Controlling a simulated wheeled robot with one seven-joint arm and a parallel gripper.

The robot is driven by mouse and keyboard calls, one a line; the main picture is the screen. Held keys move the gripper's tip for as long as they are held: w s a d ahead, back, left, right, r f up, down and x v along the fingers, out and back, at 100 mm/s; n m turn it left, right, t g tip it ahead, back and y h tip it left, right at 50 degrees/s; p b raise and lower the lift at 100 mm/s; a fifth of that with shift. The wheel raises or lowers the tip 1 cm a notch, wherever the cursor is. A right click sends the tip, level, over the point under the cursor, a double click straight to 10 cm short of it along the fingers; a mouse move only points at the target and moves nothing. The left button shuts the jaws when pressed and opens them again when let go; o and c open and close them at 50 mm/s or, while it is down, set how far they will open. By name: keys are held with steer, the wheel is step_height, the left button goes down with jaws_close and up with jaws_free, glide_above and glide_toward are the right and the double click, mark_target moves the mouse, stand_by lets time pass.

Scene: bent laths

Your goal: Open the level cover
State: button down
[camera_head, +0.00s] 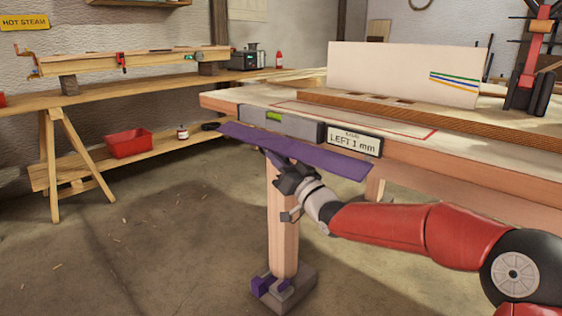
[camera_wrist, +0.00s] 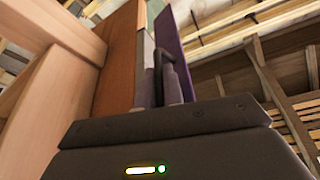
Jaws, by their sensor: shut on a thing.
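The purple level cover (camera_head: 310,153) is a long flat panel in front of the workbench edge, tilted outward. Above it the grey level (camera_head: 298,127) and its green vial are visible. A small display (camera_head: 353,140) beside it reads "LEFT 1 mm". My gripper (camera_head: 272,158) is at the cover's underside, left of its middle, and its fingertips are partly hidden there. In the wrist view the cover (camera_wrist: 172,60) stands edge-on with a dark handle (camera_wrist: 168,62) beside it. My gripper is shut on what looks like this handle; the exact contact is hard to see.
The workbench (camera_head: 470,160) carries a long timber strip (camera_head: 430,121) and an upright pale board (camera_head: 400,72). A wooden leg (camera_head: 283,225) stands just below my gripper. A side bench with a red bin (camera_head: 128,143) is at the left. Open floor lies at front left.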

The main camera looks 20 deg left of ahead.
mark_target(273, 147)
steer(key=m+h, duration=0.1)
steer(key=m, duration=0.1)
steer(key=s+r+m+t+h, duration=0.1)
steer(key=m, duration=0.2)
steer(key=r+m+t+h+p, duration=0.1)
steer(key=m, duration=0.1)
steer(key=shift+s+a+r+m, duration=0.15)
steer(key=shift+s+a+m, duration=0.05)
steer(key=shift+a+m, duration=0.1)
steer(key=m, duration=0.1)
steer(key=r+m+h+p, duration=0.1)
steer(key=m, duration=0.1)
steer(key=shift+s, duration=0.1)
steer(key=shift+r+m+t+h+p, duration=0.15)
steer(key=shift+r+m+h+p, duration=0.2)
steer(key=shift+m, duration=0.5)
steer(key=shift+r+m+t+h+p, duration=0.2)
steer(key=shift+m+h, duration=0.25)
steer(key=shift+m, duration=0.4)
steer(key=c, duration=1.5)
jaws_free()
